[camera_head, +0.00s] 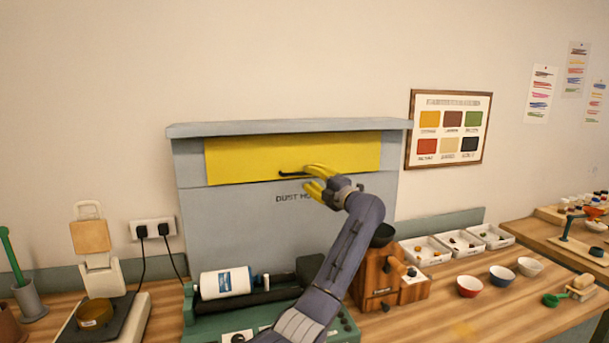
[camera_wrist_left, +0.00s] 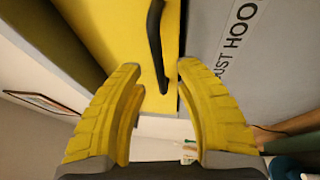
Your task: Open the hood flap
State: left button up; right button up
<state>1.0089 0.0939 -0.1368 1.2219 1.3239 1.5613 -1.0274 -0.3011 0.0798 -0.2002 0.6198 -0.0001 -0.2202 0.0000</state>
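The dust hood is a grey box with a wide yellow flap (camera_head: 245,160) across its upper front. The flap looks shut, lying flush in the hood front. A black bar handle (camera_head: 288,174) sits at the flap's lower edge. My left gripper (camera_head: 307,178) is in front of the handle's right end, its yellow fingers apart, one above the other. In the left wrist view the black handle (camera_wrist_left: 154,38) runs down between the open fingertips (camera_wrist_left: 160,67), with a gap on each side. Contact with the handle does not show. My right gripper is not in view.
Below the hood stand a green machine with a white roll (camera_head: 225,282) and a wooden grinder (camera_head: 375,275). White trays (camera_head: 425,250) and small bowls (camera_head: 469,286) are to the right. A scale (camera_head: 98,318) stands at the left. The space before the flap is clear.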

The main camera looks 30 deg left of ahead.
aim_at(306, 174)
pick_arm(q)
jog(key=shift+x, duration=1.75)
grip_shut()
